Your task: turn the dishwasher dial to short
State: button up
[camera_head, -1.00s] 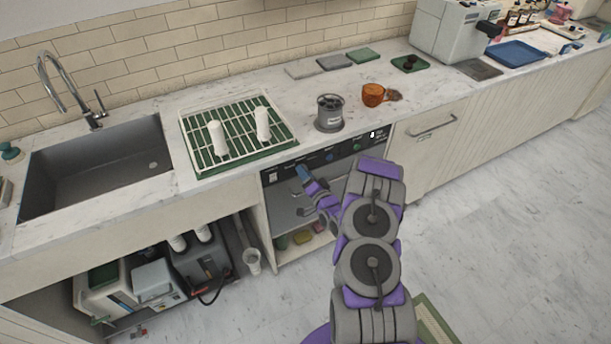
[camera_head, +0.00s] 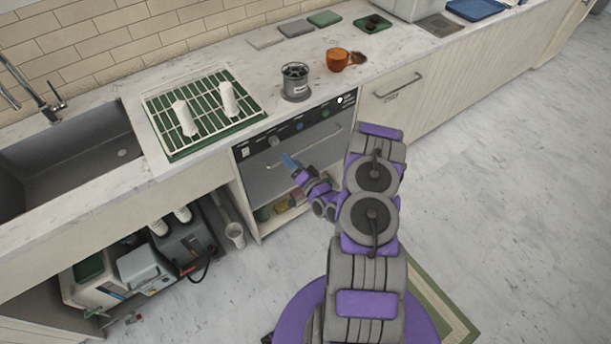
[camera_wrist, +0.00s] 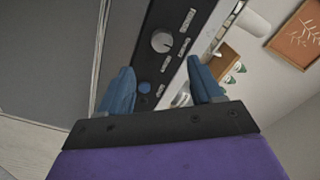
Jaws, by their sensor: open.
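The dishwasher (camera_head: 290,165) is under the counter, with a dark control panel along its top. Its round silver dial (camera_wrist: 162,41) has a light pointer mark and small labels around it, which I cannot read. The dial also shows small near the panel's left end in the head view (camera_head: 274,141). A blue button (camera_wrist: 144,87) is beside the dial. My gripper (camera_wrist: 163,80) is open and empty, with its blue fingers spread apart and pointing toward the panel. The dial appears beyond the fingertips, between their directions. In the head view my gripper (camera_head: 288,160) is just below the panel.
A dish rack (camera_head: 205,112) with two white cups stands on the counter above. Open floor is to the right.

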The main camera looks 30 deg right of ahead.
jog(key=s+p, duration=0.1)
jog(key=s, duration=0.6)
jog(key=shift+s+d, duration=0.15)
jog(key=shift+s, duration=0.25)
jog(key=shift+w, duration=0.1)
